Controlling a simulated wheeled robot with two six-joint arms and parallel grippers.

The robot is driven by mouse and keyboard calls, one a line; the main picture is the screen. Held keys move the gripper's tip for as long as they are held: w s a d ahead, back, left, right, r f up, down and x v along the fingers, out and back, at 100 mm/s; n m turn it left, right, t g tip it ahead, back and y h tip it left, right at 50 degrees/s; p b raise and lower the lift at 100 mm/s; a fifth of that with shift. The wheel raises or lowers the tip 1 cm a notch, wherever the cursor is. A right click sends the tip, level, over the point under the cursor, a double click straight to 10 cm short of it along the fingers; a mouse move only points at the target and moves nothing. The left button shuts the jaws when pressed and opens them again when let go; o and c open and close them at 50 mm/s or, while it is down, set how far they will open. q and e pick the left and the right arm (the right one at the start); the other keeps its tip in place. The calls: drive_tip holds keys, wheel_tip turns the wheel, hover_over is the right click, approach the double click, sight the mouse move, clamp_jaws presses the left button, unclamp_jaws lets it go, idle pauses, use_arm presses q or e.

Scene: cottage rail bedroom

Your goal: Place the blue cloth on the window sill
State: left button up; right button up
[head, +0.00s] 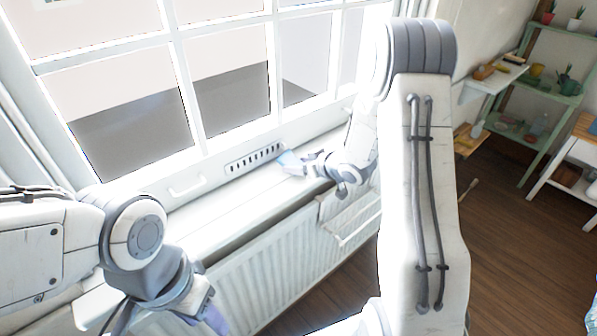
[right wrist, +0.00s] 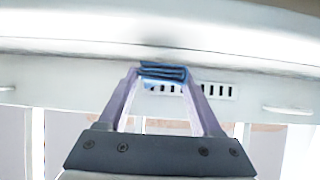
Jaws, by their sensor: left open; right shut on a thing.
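The blue cloth (right wrist: 163,72) is a small folded bundle between the fingertips of my right gripper (right wrist: 162,76) in the right wrist view. In the head view the cloth (head: 287,160) looks pale blue, at the tip of my right gripper (head: 294,164), over the white window sill (head: 225,188) near the vent slots. I cannot tell whether the cloth touches the sill. The sill (right wrist: 60,62) also shows in the right wrist view, close to the cloth. My left gripper (head: 214,318) is open and low at the bottom left, in front of the radiator, partly hidden by its wrist.
The window frame with a slotted vent (head: 254,158) and a handle (head: 186,187) rises behind the sill. A white radiator (head: 262,270) with a towel rail (head: 357,228) is below it. Green shelves (head: 546,88) with plants stand at the right. The sill looks bare left of the cloth.

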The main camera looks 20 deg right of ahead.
wheel_tip(320, 180, down, 2)
drive_tip(key=shift+f, duration=0.15)
drive_tip(key=shift+f, duration=0.1)
drive_tip(key=o, duration=1.3)
drive_tip(key=shift+o, duration=0.2)
